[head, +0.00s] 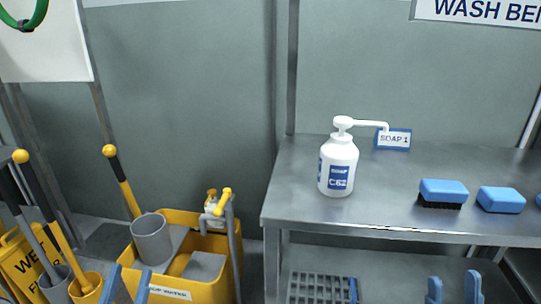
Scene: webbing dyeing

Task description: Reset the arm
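My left gripper (129,280) shows at the bottom edge left of centre. Its two blue fingers stand apart with a gap between them, in front of the yellow mop bucket (222,285). My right gripper (454,284) shows at the bottom right. Its two blue fingers are also apart and nothing shows between them; it appears in front of the lower shelf of the metal bench (375,218). Only the finger ends of both grippers are in view; the rest is cut off by the bottom edge.
A white soap pump bottle (338,166) stands upright on the bench beside a "SOAP 1" sign (393,139). Blue brushes (443,191) and a blue block (501,200) lie to its right. A wet floor sign (22,262) and handled tools stand at the left.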

